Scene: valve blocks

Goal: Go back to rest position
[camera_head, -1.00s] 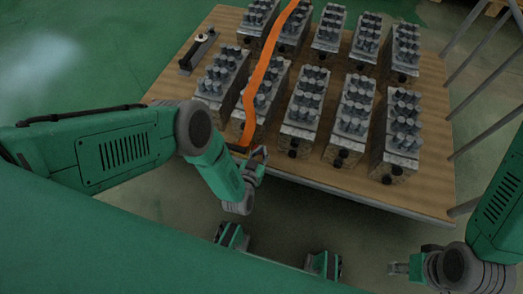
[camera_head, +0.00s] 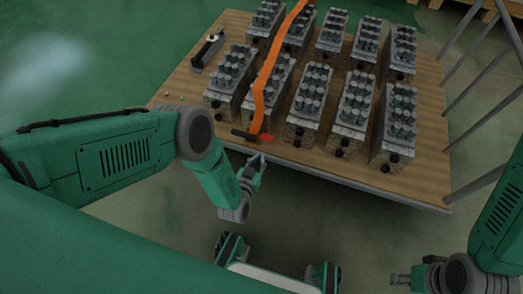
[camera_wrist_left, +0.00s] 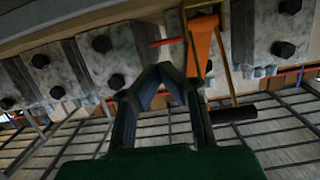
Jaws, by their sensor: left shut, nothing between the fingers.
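My left gripper (camera_head: 256,166) is shut and empty, just off the front edge of the wooden table. Its fingertips also show in the left wrist view (camera_wrist_left: 158,72), with nothing between them. My right gripper (camera_head: 397,279) is at the lower right, small and clear of the table; whether it is open or shut is unclear.
Several valve blocks (camera_head: 306,103) stand in rows on the wooden table (camera_head: 425,180). An orange strap (camera_head: 262,85) crosses them; a dark handle with a red end (camera_head: 250,136) lies by its near end. A black-handled tool (camera_head: 207,49) lies at the back left. Grey rails (camera_head: 487,120) stand at right.

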